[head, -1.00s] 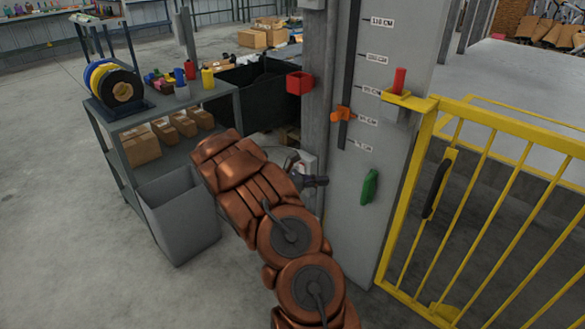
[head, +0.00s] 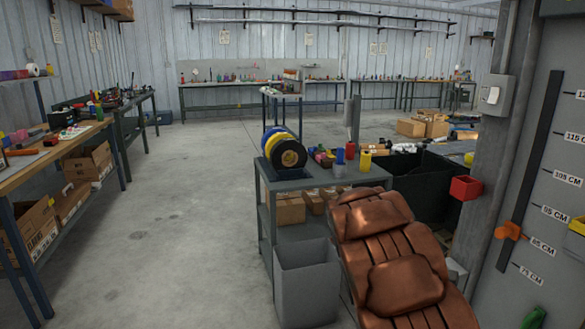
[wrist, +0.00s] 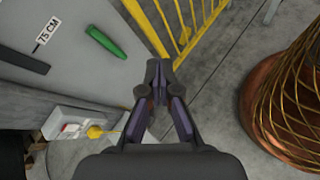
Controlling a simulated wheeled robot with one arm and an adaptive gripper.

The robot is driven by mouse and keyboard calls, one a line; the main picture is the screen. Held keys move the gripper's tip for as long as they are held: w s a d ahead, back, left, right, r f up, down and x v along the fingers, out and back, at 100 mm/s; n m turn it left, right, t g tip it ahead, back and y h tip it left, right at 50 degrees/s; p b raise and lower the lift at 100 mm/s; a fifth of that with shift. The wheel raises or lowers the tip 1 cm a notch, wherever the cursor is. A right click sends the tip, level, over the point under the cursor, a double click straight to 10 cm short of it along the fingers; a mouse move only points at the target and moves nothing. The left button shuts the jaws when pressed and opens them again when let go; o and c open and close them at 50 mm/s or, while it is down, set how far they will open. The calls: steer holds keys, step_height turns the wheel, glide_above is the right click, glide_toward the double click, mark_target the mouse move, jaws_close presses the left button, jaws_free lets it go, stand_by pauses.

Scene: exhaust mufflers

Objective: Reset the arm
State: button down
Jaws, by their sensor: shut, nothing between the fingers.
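My gripper (wrist: 158,72) shows in the wrist view, pointing away from the camera with its fingertips together and nothing between them. It hangs in open air over the grey floor. A grey panel with a height scale (wrist: 60,60) is to its left, with a green handle (wrist: 104,42) and a 75 CM label. My copper-coloured arm fills the lower right of the head view, in front of the grey cart, and the gripper itself is hidden there.
A yellow gate (wrist: 182,25) stands just beyond the fingertips. In the head view, a cart (head: 300,180) with coloured spools and a grey bin (head: 306,285) stand left of my arm. A workbench (head: 55,150) is at far left. The floor between is clear.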

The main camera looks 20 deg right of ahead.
steer(key=s+a+m+t+y, duration=0.25)
steer(key=s+a, duration=0.25)
steer(key=a, duration=0.7)
steer(key=s+a+r+m+t+y, duration=0.1)
steer(key=s+a+y, duration=0.35)
steer(key=a, duration=0.65)
steer(key=s+a+m+t+y, duration=0.2)
steer(key=s+a, duration=0.3)
steer(key=a, duration=0.7)
steer(key=s+p+v, duration=0.2)
steer(key=p+v, duration=0.7)
steer(key=v, duration=0.1)
steer(key=s+r+p+v, duration=0.1)
steer(key=s+p+v, duration=0.1)
steer(key=p+v, duration=0.8)
steer(key=shift+s+d+r+t, duration=0.2)
steer(key=shift+s+r+t, duration=0.05)
steer(key=shift+s+t, duration=0.15)
